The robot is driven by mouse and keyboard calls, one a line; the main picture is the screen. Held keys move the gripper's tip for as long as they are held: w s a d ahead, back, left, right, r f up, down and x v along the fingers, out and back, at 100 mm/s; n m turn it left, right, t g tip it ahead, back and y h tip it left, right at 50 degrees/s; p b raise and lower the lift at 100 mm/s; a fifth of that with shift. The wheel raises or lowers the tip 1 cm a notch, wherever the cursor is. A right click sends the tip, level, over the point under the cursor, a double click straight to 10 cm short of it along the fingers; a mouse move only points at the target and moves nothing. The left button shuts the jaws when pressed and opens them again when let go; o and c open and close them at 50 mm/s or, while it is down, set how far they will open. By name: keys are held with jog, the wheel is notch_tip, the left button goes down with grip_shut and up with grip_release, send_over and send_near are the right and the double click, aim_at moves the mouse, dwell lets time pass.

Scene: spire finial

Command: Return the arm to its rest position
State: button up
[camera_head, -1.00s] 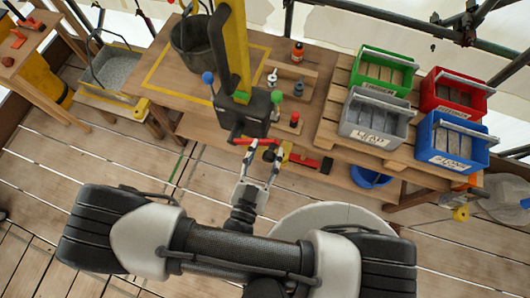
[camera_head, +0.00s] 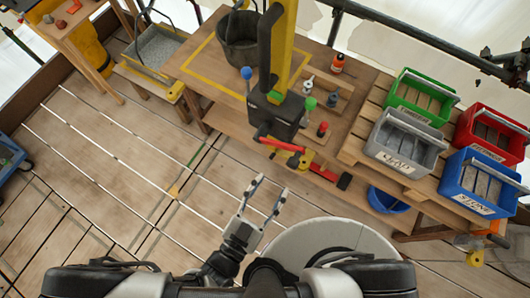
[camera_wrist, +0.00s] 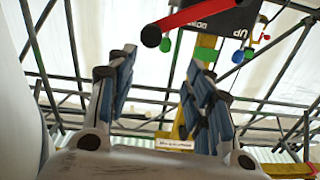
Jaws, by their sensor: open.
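My gripper (camera_head: 266,196) is open and empty in the head view. It hangs over the plank floor, in front of the bench and apart from it. My arm is folded back low in the picture, close to my own body. In the wrist view my gripper (camera_wrist: 155,95) shows two spread fingers with blue pads and nothing between them. The wrist camera looks up at poles and pale sheeting.
The wooden bench (camera_head: 225,112) carries a yellow column with a dark control box (camera_head: 277,115) and red lever (camera_head: 280,144). A dark bucket (camera_head: 238,45) stands behind. Green (camera_head: 420,92), grey, red and blue bins sit right. Floor (camera_head: 120,180) at left is clear.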

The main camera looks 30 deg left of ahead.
jog(key=shift+s, duration=0.95)
jog(key=shift+w, duration=0.1)
